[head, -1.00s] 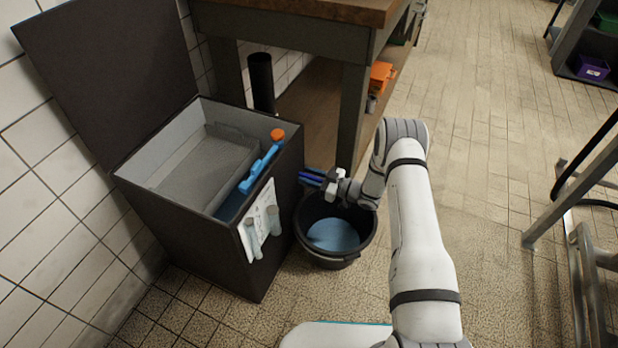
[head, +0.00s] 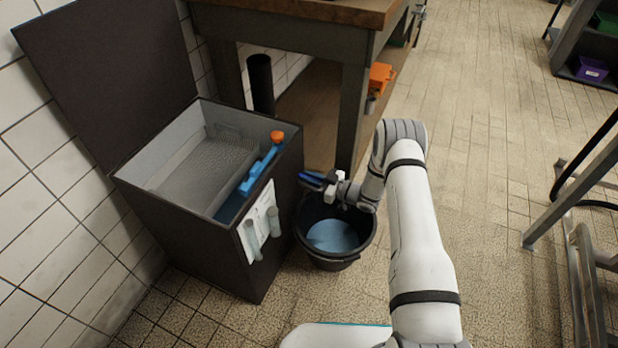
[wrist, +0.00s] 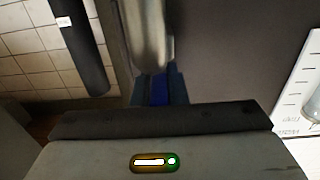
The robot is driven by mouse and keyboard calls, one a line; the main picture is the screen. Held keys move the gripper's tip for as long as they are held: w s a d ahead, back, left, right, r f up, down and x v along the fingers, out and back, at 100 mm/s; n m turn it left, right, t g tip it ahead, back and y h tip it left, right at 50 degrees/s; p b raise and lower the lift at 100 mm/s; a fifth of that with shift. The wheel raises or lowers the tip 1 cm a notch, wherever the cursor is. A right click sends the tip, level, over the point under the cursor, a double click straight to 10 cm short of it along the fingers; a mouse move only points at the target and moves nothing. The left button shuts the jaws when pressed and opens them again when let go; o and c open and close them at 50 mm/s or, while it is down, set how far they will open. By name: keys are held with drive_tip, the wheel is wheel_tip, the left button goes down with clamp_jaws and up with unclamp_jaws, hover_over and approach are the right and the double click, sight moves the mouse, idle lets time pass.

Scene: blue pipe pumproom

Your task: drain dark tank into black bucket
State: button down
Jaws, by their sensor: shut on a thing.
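The dark tank (head: 205,240) stands at left against the tiled wall with its lid (head: 105,75) up. Inside are a grey mesh basket (head: 205,170) and a blue tube with an orange cap (head: 277,136). The black bucket (head: 335,262) stands on the floor against the tank's right side, with blue liquid (head: 333,235) in it. My gripper (head: 318,181) is above the bucket's back rim, beside the tank wall. It is shut on a blue handle (wrist: 158,90), which sits below a metal fitting (wrist: 150,35) in the wrist view. The outlet is hidden.
A workbench (head: 300,25) with a lower shelf stands behind the tank and bucket. A dark upright pipe (head: 261,82) stands between tank and bench. A metal frame (head: 575,205) is at far right.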

drive_tip(key=shift+t, duration=0.3)
drive_tip(key=m+t+h+p, duration=0.1)
drive_tip(key=m+t+h, duration=0.1)
drive_tip(key=m+t, duration=0.1)
drive_tip(key=shift+s+t, duration=0.1)
drive_tip(key=shift+t, duration=0.2)
drive_tip(key=m+t+h, duration=0.4)
drive_tip(key=shift+a+h, duration=0.1)
drive_tip(key=shift+h, duration=0.3)
drive_tip(key=m+t+h+b, duration=0.1)
drive_tip(key=m+t+h, duration=0.1)
drive_tip(key=h, duration=0.3)
drive_tip(key=shift+m, duration=0.9)
drive_tip(key=shift+m+t+h, duration=0.5)
drive_tip(key=shift+m+h, duration=0.5)
drive_tip(key=shift+h, duration=0.8)
drive_tip(key=shift+w+r+h+b, duration=0.1)
drive_tip(key=shift+w+h+b, duration=0.1)
drive_tip(key=shift+h+b, duration=0.1)
drive_tip(key=c, duration=1.4)
unclamp_jaws()
drive_tip(key=shift+c, duration=0.2)
drive_tip(key=shift+s, duration=0.2)
